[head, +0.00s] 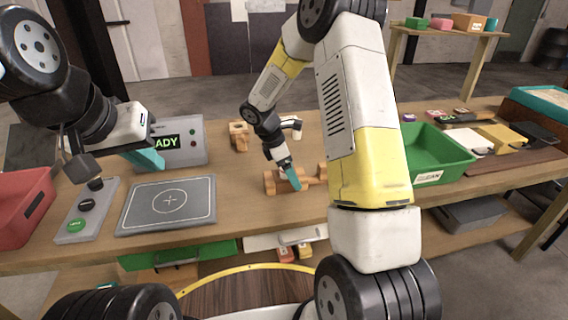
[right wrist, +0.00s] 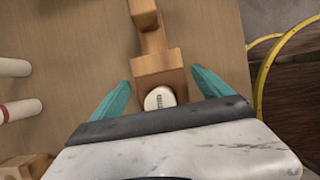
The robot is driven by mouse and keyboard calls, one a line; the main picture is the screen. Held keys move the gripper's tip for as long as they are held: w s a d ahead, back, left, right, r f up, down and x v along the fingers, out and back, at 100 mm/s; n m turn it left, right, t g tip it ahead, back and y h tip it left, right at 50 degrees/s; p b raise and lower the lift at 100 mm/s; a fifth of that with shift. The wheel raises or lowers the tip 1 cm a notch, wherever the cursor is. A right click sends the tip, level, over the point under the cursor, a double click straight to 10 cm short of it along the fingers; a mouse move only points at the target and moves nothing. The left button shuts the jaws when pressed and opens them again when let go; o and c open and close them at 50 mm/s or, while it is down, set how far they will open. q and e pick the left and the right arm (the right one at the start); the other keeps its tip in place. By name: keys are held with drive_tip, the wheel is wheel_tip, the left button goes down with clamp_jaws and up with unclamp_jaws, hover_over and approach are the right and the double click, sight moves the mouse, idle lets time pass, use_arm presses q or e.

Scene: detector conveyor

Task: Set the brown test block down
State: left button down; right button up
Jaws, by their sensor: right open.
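I cannot single out a brown test block for certain. A brown wooden stand (head: 270,183) lies on the bench, and its stepped end (right wrist: 158,68) shows in the right wrist view.
A grey pad with a crosshair (head: 145,215) lies front left, beside a button panel (head: 82,212) and a red bin (head: 22,210). A wooden block (head: 238,136) stands behind my right gripper. A green bin (head: 440,152) and several small items are at right.

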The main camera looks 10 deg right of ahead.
drive_tip(key=v, duration=1)
drive_tip(key=s+d+r+m+t+y, duration=0.25)
drive_tip(key=s+r+m, duration=0.55)
drive_tip(key=s+r, duration=0.45)
drive_tip(key=s+r+m+t+y, duration=0.3)
drive_tip(key=s+m, duration=0.6)
drive_tip(key=s, duration=0.3)
drive_tip(key=shift+s+r+m+y, duration=0.25)
drive_tip(key=shift+r+m+y, duration=0.2)
drive_tip(key=shift+y, duration=0.1)
drive_tip(key=shift+a+t, duration=0.15)
drive_tip(key=shift+t, duration=0.1)
